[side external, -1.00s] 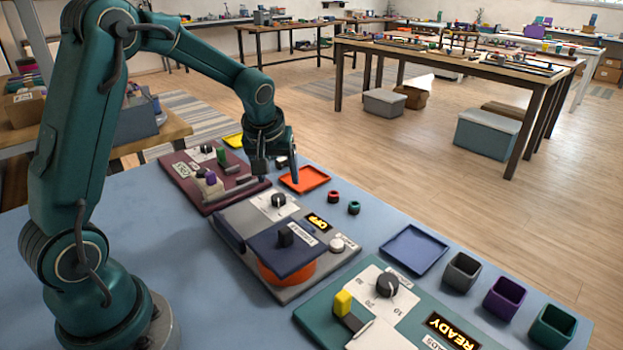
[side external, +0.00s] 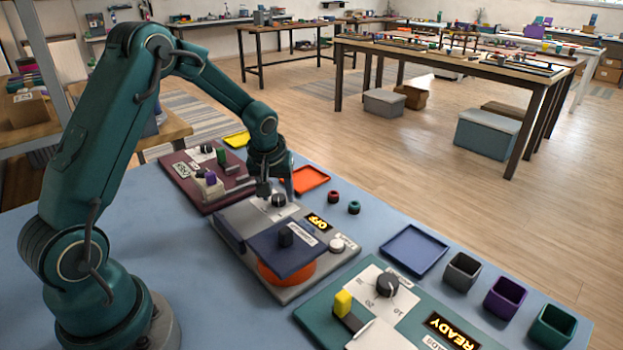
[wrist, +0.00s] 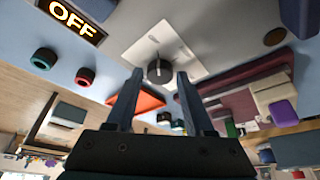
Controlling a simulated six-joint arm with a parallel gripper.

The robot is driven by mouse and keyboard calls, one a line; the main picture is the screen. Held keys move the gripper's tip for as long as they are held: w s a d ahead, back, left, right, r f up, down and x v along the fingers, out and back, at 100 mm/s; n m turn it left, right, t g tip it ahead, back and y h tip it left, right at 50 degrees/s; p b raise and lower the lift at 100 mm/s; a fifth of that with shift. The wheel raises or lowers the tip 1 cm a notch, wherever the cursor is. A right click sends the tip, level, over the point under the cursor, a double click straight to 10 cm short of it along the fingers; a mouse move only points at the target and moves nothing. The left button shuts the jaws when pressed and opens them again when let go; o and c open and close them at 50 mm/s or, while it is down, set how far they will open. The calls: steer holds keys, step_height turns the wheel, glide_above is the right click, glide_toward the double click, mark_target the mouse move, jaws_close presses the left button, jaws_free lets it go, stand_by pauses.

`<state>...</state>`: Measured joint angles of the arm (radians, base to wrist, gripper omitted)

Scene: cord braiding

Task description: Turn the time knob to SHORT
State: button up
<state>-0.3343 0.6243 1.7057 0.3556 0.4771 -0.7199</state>
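A black round knob (side external: 279,200) sits on a white plate on the grey machine panel (side external: 232,212). In the wrist view the knob (wrist: 159,71) shows with a pale pointer mark; the printing on its white plate is too small to read. My gripper (side external: 277,190) is pointing down at this knob. In the wrist view my gripper (wrist: 160,75) is open, with one finger on each side of the knob in the picture. I see no finger touching it, and cannot tell whether the fingertips are level with it. A lit sign (side external: 318,221) on the same panel reads OFF.
The panel has a dark blue lid (side external: 287,256) with a black handle and a white button (side external: 337,245). A maroon panel (side external: 180,187) lies behind, and a teal panel (side external: 325,312) with another black knob (side external: 388,284) in front. An orange tray (side external: 311,180) is close beside my gripper.

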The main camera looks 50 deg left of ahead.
jaws_close()
steer(key=shift+m, duration=0.4)
steer(key=m+h, duration=0.1)
steer(key=m, duration=0.1)
steer(key=m+h, duration=0.1)
steer(key=m, duration=0.1)
steer(key=shift+s+a+m+t, duration=0.15)
steer(key=shift+a+m+t, duration=0.05)
steer(key=shift+m+t, duration=0.2)
steer(key=shift+a+m+h, duration=0.1)
steer(key=shift+m+h, duration=0.4)
steer(key=shift+m, duration=0.8)
steer(key=shift+a+m+h, duration=0.1)
steer(key=shift+m+h, duration=0.4)
steer(key=shift+m, duration=0.8)
steer(key=o, duration=0.5)
jaws_free()
